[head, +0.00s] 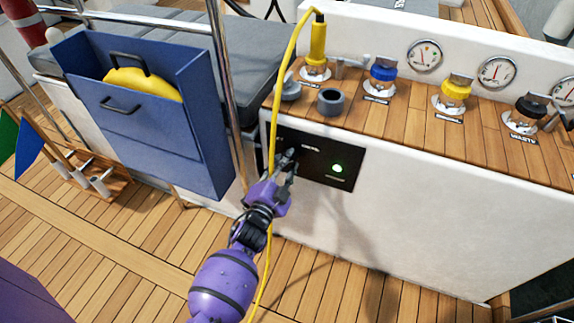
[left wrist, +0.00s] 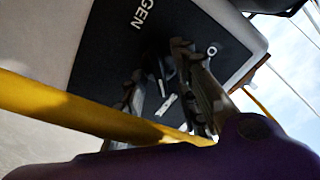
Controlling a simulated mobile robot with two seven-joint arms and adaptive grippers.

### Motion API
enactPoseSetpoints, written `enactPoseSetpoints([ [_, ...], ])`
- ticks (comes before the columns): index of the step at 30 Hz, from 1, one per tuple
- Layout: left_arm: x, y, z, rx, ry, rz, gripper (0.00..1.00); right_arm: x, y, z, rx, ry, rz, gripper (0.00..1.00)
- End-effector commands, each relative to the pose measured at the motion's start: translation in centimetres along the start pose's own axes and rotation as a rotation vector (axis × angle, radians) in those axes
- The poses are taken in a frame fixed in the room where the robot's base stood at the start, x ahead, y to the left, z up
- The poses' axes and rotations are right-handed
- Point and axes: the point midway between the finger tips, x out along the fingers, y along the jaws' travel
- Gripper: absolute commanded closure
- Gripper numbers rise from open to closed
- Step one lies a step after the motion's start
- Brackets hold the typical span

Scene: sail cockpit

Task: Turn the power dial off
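The black power panel (head: 318,162) is set in the white side of the console, with a lit green light (head: 337,168) at its right. My left gripper (head: 287,157) is at the left part of this panel and covers what sits there. In the left wrist view its two fingers (left wrist: 172,72) stand apart over the black panel (left wrist: 105,50), which carries the letters "GEN". A dark shape lies between the fingertips, perhaps the dial. Its outline and setting are not clear, and I cannot tell whether the fingers press on it. My right gripper is not in view.
A yellow cable (head: 287,75) hangs from a yellow plug (head: 317,45) past my left gripper; it crosses close in the left wrist view (left wrist: 70,105). A steel post (head: 222,80) and blue box (head: 150,135) stand to the left. Several capped fittings line the wooden console top (head: 415,105).

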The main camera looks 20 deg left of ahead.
Motion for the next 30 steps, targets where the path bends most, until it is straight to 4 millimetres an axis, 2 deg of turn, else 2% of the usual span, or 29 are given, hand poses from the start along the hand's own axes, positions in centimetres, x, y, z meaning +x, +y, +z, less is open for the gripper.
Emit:
enactPoseSetpoints([
  [7, 0.1, 0.0, 0.0, 0.000, 0.000, 0.000, 0.72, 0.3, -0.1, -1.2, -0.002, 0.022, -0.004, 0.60],
  [12, 0.1, 0.0, 0.0, -0.001, 0.000, 0.000, 0.94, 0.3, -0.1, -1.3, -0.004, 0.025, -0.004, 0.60],
  [14, 0.1, 0.0, 0.0, -0.001, 0.000, 0.000, 1.00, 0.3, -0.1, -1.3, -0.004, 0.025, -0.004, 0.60],
  [23, 0.1, 0.0, 0.0, -0.011, 0.000, 0.000, 1.00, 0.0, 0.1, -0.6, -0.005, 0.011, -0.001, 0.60],
  [30, 0.1, -0.1, -0.1, -0.096, 0.000, 0.000, 1.00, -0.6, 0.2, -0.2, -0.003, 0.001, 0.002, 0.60],
])
